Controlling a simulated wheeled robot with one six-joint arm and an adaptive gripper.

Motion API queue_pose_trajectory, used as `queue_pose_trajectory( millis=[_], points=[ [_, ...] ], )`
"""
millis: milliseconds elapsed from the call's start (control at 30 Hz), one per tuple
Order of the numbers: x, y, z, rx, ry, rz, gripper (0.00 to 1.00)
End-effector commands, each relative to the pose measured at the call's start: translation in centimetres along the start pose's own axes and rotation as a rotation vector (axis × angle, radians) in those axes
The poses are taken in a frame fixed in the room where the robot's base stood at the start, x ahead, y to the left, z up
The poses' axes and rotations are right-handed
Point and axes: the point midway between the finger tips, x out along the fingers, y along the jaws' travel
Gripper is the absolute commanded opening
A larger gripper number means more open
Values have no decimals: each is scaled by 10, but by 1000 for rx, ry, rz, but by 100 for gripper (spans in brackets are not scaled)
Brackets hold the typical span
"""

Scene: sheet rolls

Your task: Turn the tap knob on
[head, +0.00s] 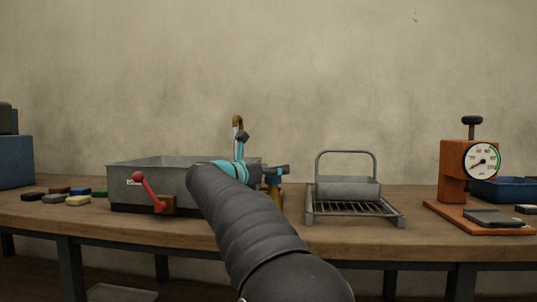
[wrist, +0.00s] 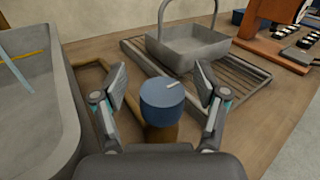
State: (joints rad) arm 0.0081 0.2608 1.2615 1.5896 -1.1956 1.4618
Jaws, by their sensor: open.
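The tap knob (wrist: 162,101) is a blue round knob with a pale mark on its top, on a brass stem, in the middle of the wrist view. My gripper (wrist: 161,92) is open, with one finger on each side of the knob and a gap visible on both sides. In the head view my arm covers part of the area, and the knob (head: 273,180) shows only partly beside my gripper (head: 280,170).
A grey handled basket (head: 347,187) stands on a wire rack (head: 355,207) to the right. A red-knobbed lever (head: 147,188) is at the basin's front. An orange gauge press (head: 466,165) stands further right. Small coloured blocks (head: 78,200) lie at the left.

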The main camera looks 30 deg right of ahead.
Motion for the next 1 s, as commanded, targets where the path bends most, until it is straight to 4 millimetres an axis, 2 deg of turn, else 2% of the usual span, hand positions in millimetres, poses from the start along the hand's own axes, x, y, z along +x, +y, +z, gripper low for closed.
queue_pose_trajectory(
  millis=[300,500,700,1000],
  points=[
    [0,-2,55,5,-2,2,73],
    [-1,-1,76,2,-2,4,73],
    [-1,-2,85,0,-2,5,73],
    [-1,-2,86,0,-2,4,73]
  ],
)
